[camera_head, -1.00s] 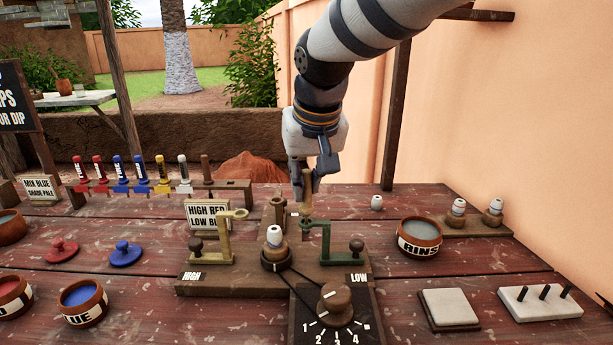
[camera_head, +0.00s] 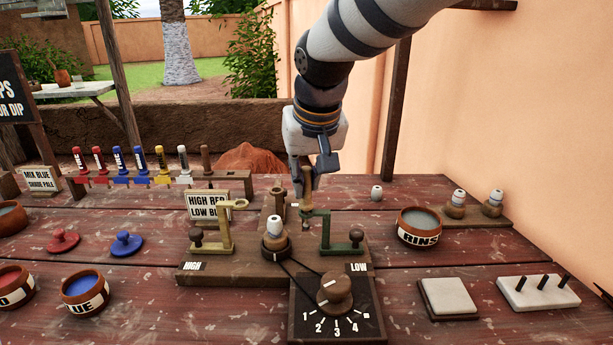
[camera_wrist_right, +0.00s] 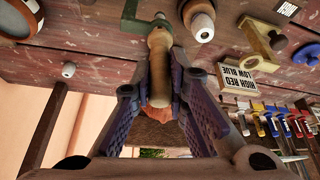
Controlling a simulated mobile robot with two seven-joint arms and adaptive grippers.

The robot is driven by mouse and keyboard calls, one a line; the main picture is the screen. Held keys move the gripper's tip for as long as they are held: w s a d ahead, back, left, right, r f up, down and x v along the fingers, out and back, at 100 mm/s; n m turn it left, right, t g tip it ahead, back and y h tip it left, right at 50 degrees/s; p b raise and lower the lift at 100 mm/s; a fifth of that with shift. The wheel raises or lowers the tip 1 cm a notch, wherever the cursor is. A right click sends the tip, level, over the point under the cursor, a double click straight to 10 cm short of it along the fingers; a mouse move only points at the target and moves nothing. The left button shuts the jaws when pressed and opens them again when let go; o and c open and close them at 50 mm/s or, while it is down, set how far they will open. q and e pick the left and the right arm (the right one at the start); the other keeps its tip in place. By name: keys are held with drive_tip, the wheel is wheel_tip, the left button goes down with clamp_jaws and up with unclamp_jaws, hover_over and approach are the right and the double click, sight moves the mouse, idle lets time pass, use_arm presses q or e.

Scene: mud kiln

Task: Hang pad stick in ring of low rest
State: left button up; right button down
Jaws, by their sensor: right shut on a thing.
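My right gripper (camera_head: 308,187) is shut on the pad stick (camera_head: 307,181), a slim wooden handle held roughly upright. The stick is right at the ring end (camera_head: 315,213) of the green low rest (camera_head: 340,234), on the side marked LOW. In the right wrist view, the stick (camera_wrist_right: 160,75) lies between the two fingers (camera_wrist_right: 160,95), and its far end overlaps the green rest (camera_wrist_right: 138,18). I cannot tell whether its lower end is inside the ring or just behind it. My left gripper is not in view.
A yellowish high rest (camera_head: 222,235) stands left of a white-tipped peg (camera_head: 274,230). A dial (camera_head: 335,293) is in front. A rinse bowl (camera_head: 420,228) is to the right, and a sign (camera_head: 207,205) and a row of coloured sticks (camera_head: 140,163) are to the left.

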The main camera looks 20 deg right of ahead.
drive_tip(key=shift+f, duration=0.1)
drive_tip(key=shift+f, duration=0.25)
drive_tip(key=c, duration=1)
unclamp_jaws()
drive_tip(key=shift+r, duration=3.75)
